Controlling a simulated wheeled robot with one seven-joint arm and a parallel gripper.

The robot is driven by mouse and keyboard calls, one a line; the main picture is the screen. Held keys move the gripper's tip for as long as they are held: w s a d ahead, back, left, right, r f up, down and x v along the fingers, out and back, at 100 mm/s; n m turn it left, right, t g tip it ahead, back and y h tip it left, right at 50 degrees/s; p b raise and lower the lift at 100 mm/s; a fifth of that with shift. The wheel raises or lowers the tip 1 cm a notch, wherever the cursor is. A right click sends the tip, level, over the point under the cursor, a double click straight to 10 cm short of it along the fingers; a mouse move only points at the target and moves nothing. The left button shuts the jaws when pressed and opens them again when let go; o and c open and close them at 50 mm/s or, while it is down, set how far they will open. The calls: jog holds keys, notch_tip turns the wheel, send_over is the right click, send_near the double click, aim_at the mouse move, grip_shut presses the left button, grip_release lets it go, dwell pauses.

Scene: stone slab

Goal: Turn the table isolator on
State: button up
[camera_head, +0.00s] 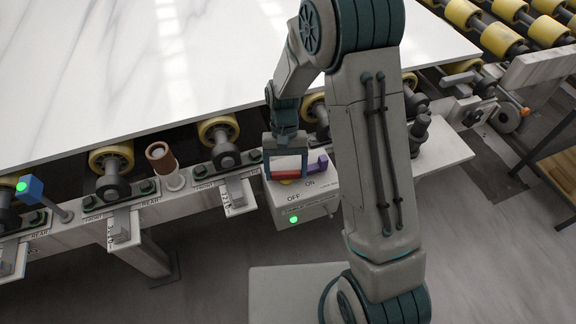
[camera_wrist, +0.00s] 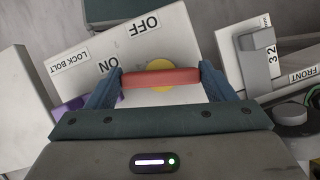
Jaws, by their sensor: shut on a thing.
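The isolator is a pale box (camera_head: 276,206) on the rail's front edge, marked OFF and ON. A green light shows on its front face. Its red handle (camera_head: 287,175) crosses a yellow round hub (camera_wrist: 160,66) on the top. My gripper (camera_head: 286,172) reaches down from above and is shut on the red handle, with one blue finger at each end of it in the wrist view (camera_wrist: 160,79). The ON label lies near the left finger there and OFF farther up. Which mark the handle points at, I cannot tell.
A purple lock bolt (camera_head: 318,163) sits close beside the handle. A marble slab (camera_head: 150,60) lies on yellow rollers behind. A brown cylinder (camera_head: 160,156) and a blue-capped lever (camera_head: 30,190) stand to the left. The floor in front is open.

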jog(key=shift+w+a+r+n+h, duration=0.1)
jog(key=shift+w+n+h, duration=0.15)
jog(key=shift+n, duration=0.55)
jog(key=shift+w+a+n+h, duration=0.1)
jog(key=shift+n+h, duration=0.25)
jog(key=shift+n, duration=0.45)
jog(key=shift+d, duration=0.1)
jog(key=o, duration=1)
jog(key=shift+t, duration=0.3)
jog(key=shift+d, duration=0.1)
jog(key=shift+w+r, duration=0.1)
jog(key=shift+r, duration=0.05)
jog(key=p+v, duration=0.4)
jog(key=v, duration=0.1)
jog(key=p+v, duration=0.2)
jog(key=shift+a+r, duration=0.25)
jog(key=shift+a, duration=0.05)
